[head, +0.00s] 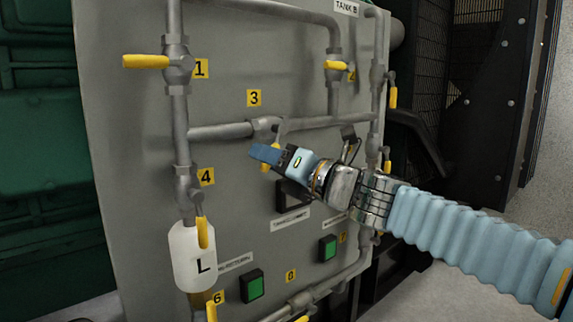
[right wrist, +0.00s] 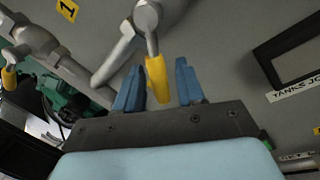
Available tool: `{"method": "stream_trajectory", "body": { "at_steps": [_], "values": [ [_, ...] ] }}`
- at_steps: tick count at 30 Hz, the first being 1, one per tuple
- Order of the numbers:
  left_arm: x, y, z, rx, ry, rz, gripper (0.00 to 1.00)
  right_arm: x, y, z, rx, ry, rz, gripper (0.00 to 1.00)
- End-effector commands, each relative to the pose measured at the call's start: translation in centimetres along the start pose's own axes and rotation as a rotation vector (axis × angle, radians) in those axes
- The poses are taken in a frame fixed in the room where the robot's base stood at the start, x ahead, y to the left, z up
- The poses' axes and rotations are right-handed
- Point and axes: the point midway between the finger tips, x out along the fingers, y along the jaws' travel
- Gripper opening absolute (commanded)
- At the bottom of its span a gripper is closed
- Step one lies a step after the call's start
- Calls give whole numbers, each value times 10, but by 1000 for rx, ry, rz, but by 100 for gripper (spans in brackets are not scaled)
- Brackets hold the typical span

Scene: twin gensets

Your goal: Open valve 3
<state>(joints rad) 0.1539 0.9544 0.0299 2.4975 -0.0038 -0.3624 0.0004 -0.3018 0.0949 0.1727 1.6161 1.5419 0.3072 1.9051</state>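Valve 3 (head: 266,127) sits on a horizontal grey pipe, just below the yellow "3" label (head: 254,98). Its yellow handle hangs down, across the pipe, and is mostly hidden behind my right gripper (head: 266,154) in the head view. In the right wrist view the yellow handle (right wrist: 158,82) shows between the two blue fingers, with a gap on each side. It is nearer the left finger. My right gripper is open around the handle's end and does not visibly grip it. My left gripper is not in view.
Valve 1's handle (head: 146,61) sticks out left, and valve 4's handle (head: 202,232) hangs down. A white "L" tag (head: 194,255) hangs at lower left. Green buttons (head: 252,286) sit low on the grey panel (head: 120,120). More pipes and yellow handles (head: 393,97) stand at right, near my forearm.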

Motion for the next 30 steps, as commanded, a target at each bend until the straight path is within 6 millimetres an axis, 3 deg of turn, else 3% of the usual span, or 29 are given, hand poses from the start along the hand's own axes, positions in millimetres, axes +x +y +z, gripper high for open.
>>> {"method": "stream_trajectory", "body": {
  "at_steps": [16,21,30],
  "values": [
    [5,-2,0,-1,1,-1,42,-115,0,1,-2,-4,-2,38],
    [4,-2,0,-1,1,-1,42,-132,0,0,1,-2,-1,38],
    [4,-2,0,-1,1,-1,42,-135,0,0,0,-1,0,38]
  ]
}}
